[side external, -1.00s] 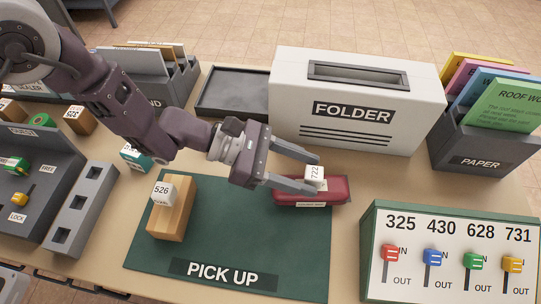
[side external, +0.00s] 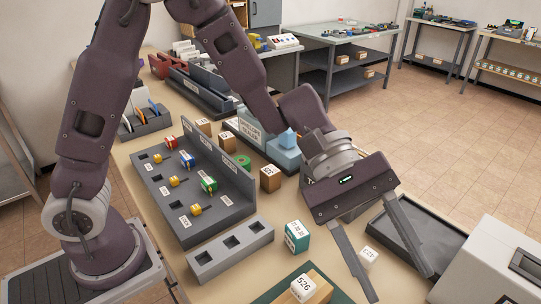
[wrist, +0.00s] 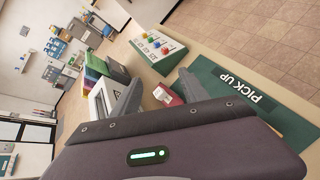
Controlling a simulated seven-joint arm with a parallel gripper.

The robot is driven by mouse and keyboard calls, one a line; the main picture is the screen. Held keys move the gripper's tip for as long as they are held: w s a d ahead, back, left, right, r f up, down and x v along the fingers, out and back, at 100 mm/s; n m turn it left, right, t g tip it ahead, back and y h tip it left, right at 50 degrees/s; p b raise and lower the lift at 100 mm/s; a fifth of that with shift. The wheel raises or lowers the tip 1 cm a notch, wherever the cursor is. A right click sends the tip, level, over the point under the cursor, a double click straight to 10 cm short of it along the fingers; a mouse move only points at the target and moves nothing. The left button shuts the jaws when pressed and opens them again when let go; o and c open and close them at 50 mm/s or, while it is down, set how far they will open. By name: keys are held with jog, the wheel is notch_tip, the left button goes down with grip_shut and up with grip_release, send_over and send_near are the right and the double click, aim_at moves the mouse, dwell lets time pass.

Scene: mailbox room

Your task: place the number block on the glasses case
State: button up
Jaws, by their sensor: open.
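My gripper (side external: 400,287) is open, its two fingers spread and pointing to the lower right. The fingers also show in the wrist view (wrist: 161,78). The red glasses case (wrist: 172,99) lies on the table beyond and between them, with a small white block (wrist: 160,93) that appears to be on it; its number is unreadable there. The case is out of the side view. A small white block with print (side external: 368,257) shows between the fingers in the side view; I cannot tell if it is the same one. Block 526 (side external: 303,289) sits on a wooden block.
The green PICK UP mat (wrist: 235,92) is right in the wrist view. A black tray (side external: 418,240) and the white FOLDER box (side external: 490,262) stand at the right. A teal box (side external: 297,237) and grey slotted holders (side external: 230,250) stand to the left.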

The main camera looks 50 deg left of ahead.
jog(key=s+a+r+m+t+y, duration=0.1)
jog(key=s+a+m+t+y, duration=0.1)
jog(key=a, duration=0.7)
jog(key=s+a+r+m+t+y, duration=0.1)
jog(key=s+a+m+t+y, duration=0.2)
jog(key=s+a+y, duration=0.3)
jog(key=s+a+r+m+t+y, duration=0.2)
jog(key=s+a+m+t+y, duration=0.1)
jog(key=a, duration=1.1)
jog(key=shift+s+m+y, duration=0.5)
jog(key=shift+s+m, duration=0.4)
jog(key=shift+a+r, duration=0.1)
jog(key=shift+r, duration=0.05)
